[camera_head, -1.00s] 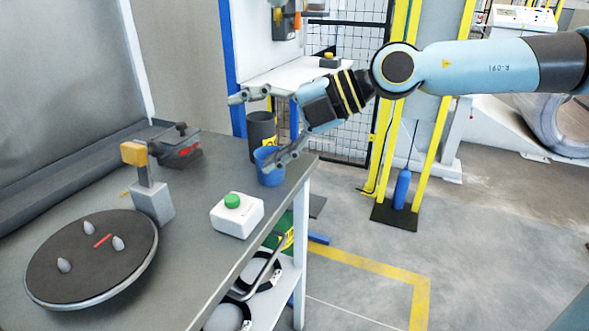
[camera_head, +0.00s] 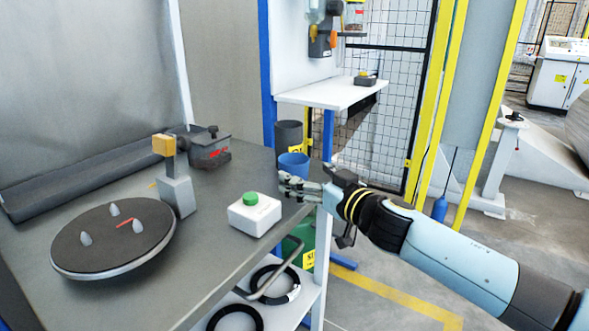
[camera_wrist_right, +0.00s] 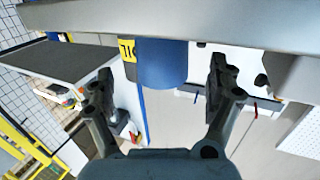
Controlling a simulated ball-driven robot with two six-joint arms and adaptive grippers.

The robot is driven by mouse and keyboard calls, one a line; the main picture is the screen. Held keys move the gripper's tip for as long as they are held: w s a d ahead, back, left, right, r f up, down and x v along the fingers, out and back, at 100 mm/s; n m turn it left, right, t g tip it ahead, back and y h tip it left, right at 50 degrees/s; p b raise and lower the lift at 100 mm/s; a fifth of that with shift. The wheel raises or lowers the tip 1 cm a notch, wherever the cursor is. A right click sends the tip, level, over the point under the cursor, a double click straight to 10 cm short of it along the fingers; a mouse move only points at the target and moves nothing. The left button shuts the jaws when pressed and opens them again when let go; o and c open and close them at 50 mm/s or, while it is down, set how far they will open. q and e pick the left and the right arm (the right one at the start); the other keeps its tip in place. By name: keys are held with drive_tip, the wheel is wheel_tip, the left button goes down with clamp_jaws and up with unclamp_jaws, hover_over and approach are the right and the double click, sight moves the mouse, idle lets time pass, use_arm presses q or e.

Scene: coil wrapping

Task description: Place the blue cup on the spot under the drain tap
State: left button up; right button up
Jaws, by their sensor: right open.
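The blue cup (camera_head: 293,165) stands upright at the far right corner of the grey workbench (camera_head: 220,262), beside a dark grey bin (camera_head: 288,134). My right gripper (camera_head: 288,186) is open just in front of the cup. In the right wrist view the blue cup (camera_wrist_right: 162,66) shows between and beyond the open fingers of the right gripper (camera_wrist_right: 160,85), apart from both. I cannot pick out the drain tap or its spot for certain; grey wall units with orange parts (camera_head: 322,42) hang above a white shelf (camera_head: 330,93). My left gripper is not in view.
A round turntable (camera_head: 85,262), a grey block with a yellow top (camera_head: 178,194) and a dark clamp-like device (camera_head: 208,150) occupy the bench. A small dark device (camera_head: 366,80) sits on the shelf.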

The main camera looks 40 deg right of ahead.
sight(302, 174)
drive_tip(key=w, duration=0.5)
drive_tip(key=shift+a+f, duration=0.15)
drive_tip(key=shift+f, duration=0.2)
drive_tip(key=c, duration=1.1)
drive_tip(key=shift+r, duration=0.1)
drive_tip(key=shift+c, duration=0.4)
